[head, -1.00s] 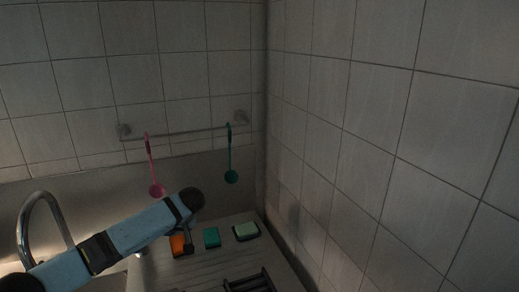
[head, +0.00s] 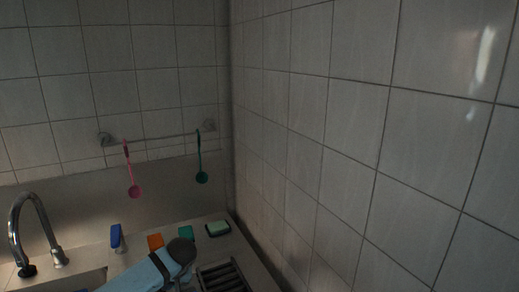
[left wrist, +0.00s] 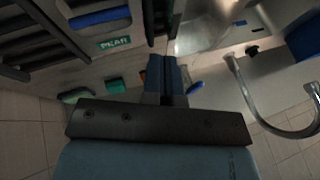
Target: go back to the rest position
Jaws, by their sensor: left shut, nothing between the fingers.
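My left arm (head: 158,272) shows at the bottom of the head view, low over the counter beside the sink. Its gripper's fingertips are not clear there. In the left wrist view my left gripper (left wrist: 168,65) is shut, its two dark blue fingers together with nothing between them. Past the fingers lie the counter and sink area. My right gripper is in neither view.
A faucet (head: 34,225) and a sink are at left. A blue item (head: 117,238), orange sponge (head: 155,241), teal sponge (head: 186,232) and green sponge (head: 218,228) line the counter's back. A dark rack (head: 222,276) stands at right. Pink (head: 133,188) and green (head: 201,175) ladles hang from a rail.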

